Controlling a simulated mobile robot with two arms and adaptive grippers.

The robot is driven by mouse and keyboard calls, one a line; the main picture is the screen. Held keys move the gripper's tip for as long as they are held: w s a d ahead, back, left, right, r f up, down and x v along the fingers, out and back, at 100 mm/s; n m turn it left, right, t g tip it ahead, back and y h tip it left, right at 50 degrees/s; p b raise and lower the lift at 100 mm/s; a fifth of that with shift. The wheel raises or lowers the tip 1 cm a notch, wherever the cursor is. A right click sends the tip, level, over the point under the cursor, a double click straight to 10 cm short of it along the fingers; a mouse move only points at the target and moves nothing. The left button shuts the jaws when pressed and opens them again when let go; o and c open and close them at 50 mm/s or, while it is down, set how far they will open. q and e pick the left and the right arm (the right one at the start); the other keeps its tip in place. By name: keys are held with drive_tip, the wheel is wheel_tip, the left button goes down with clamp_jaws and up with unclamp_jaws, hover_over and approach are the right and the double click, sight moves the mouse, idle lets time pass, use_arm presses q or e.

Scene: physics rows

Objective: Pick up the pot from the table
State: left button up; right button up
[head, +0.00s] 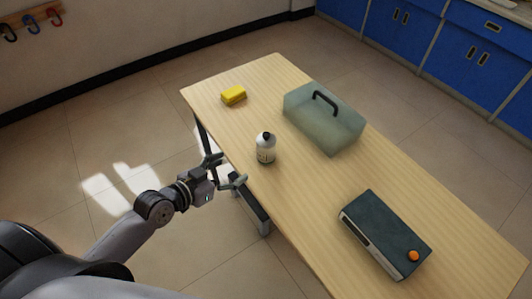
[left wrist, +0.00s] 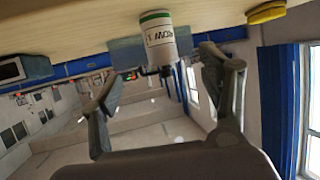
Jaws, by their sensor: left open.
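A small white bottle-like pot (head: 265,152) with a dark cap and a printed label stands upright near the left long edge of the wooden table. Nothing else here clearly looks like a pot. My left gripper (head: 230,170) is open and empty at that edge, just left of the white pot and apart from it. In the left wrist view, which is upside down, the white pot (left wrist: 160,38) appears ahead, between the directions of the two open fingers (left wrist: 161,68). A green band shows near its base. My right gripper is not in view.
A grey-green box with a black handle (head: 318,130) stands behind the white pot. A yellow block (head: 233,96) lies at the far left. A dark case with an orange knob (head: 385,236) lies nearer. The table (head: 300,205) is bare between the white pot and the case.

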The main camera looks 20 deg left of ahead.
sight(261, 154)
use_arm(q)
drive_tip(key=x, duration=1)
drive_tip(key=shift+w+f, duration=0.1)
drive_tip(key=shift+f+p+x, duration=0.1)
drive_tip(key=shift+p+x, duration=0.05)
drive_tip(key=shift+x, duration=1.45)
drive_tip(key=shift+f+p+x, duration=0.15)
drive_tip(key=shift+x, duration=1.5)
drive_tip(key=shift+s+d, duration=0.1)
drive_tip(key=shift+s, duration=0.1)
drive_tip(key=shift+r, duration=0.15)
drive_tip(key=c, duration=1.5)
